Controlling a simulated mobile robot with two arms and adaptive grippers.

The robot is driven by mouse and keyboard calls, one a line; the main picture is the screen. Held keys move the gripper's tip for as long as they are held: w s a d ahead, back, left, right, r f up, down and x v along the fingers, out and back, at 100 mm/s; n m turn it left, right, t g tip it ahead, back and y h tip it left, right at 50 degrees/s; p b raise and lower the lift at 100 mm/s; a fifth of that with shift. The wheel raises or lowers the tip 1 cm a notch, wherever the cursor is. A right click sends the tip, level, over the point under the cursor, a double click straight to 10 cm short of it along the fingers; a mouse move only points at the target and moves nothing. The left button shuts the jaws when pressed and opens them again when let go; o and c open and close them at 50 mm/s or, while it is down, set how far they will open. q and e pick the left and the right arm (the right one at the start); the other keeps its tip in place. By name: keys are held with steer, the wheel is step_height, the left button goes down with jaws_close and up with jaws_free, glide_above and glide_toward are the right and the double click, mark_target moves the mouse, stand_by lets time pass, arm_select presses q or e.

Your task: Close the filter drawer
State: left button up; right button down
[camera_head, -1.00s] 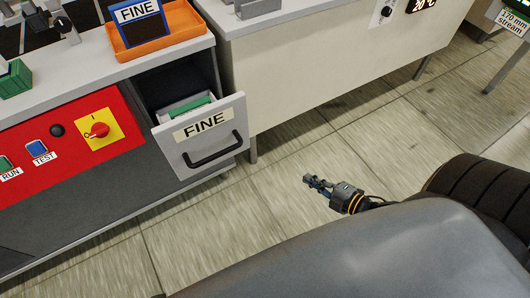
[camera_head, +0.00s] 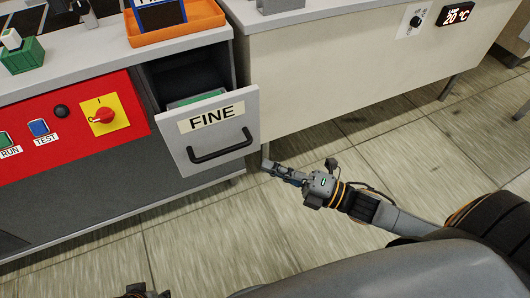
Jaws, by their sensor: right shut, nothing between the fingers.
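The filter drawer (camera_head: 236,108) is a light grey box front labelled FINE with a black bar handle (camera_head: 220,147). It stands pulled out of the cabinet, and a bit of green shows inside it. My right gripper (camera_head: 268,167) is shut and empty. In the picture it lies just right of and below the drawer front's lower right corner, apart from the handle. Whether it touches the drawer cannot be told. My left gripper's fingers are not in view; only a small dark part of mine shows at the bottom edge.
A red panel (camera_head: 75,146) with a yellow-backed rotary switch (camera_head: 103,115) and RUN and TEST buttons is left of the drawer. An orange tray (camera_head: 175,32) sits on the counter above. A cream cabinet (camera_head: 330,80) stands to the right. The tiled floor is clear.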

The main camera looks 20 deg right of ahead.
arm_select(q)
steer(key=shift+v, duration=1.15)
arm_select(e)
steer(key=shift+w+a+r, duration=0.1)
steer(key=shift+w+r, duration=0.1)
steer(key=shift+w, duration=0.85)
steer(key=shift+w+a+r, duration=0.1)
steer(key=shift+w+r, duration=0.1)
steer(key=shift+w, duration=0.85)
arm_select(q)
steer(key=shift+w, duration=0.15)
arm_select(e)
steer(key=shift+w, duration=0.1)
